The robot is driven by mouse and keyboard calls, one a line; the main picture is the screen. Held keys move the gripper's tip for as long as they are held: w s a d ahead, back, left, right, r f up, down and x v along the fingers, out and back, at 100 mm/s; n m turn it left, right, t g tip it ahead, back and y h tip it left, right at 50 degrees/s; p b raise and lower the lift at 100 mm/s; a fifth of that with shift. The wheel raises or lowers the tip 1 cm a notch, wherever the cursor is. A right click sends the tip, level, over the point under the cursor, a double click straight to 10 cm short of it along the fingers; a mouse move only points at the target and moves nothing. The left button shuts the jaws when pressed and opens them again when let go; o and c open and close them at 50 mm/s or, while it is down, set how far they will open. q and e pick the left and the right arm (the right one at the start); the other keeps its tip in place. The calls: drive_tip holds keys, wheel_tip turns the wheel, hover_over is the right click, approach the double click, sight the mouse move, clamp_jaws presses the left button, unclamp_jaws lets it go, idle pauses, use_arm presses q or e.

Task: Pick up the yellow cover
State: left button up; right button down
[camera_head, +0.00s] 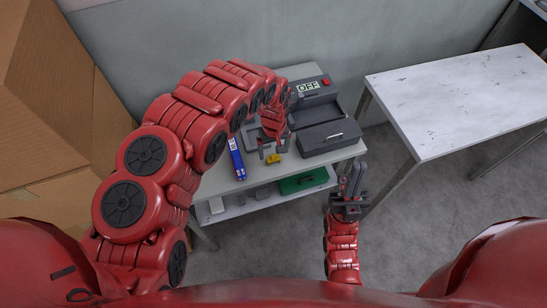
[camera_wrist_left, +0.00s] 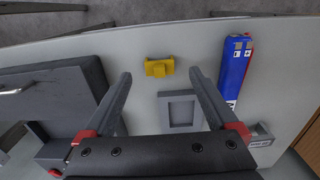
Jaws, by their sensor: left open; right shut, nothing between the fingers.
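The small yellow cover (camera_head: 273,158) lies on the grey table near its front edge. In the left wrist view the yellow cover (camera_wrist_left: 160,67) lies ahead of the fingertips, roughly centred between them, and nothing touches it. My left gripper (camera_head: 269,152) is open and empty above the table; its two fingers also show in the left wrist view (camera_wrist_left: 160,75). My right gripper (camera_head: 354,180) is shut and empty, pointing up in front of the table's right corner.
A blue box (camera_head: 237,158) lies left of the cover. A grey rectangular part (camera_wrist_left: 181,110) lies close to it. A dark grey case (camera_head: 329,137) stands to the right. A green case (camera_head: 303,180) sits on the lower shelf. A bare white table (camera_head: 460,95) stands further right.

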sight(273, 155)
use_arm(q)
drive_tip(key=shift+w+f+p, duration=0.15)
drive_tip(key=shift+f+p, duration=0.25)
drive_tip(key=shift+f, duration=0.15)
drive_tip(key=shift+w+f+p, duration=0.25)
drive_tip(key=shift+f+p, duration=0.35)
drive_tip(key=shift+f, duration=0.5)
drive_tip(key=shift+s+f, duration=0.1)
drive_tip(key=shift+f, duration=0.6)
drive_tip(key=shift+a+f, duration=0.1)
drive_tip(key=shift+f, duration=0.3)
drive_tip(key=c, duration=1.2)
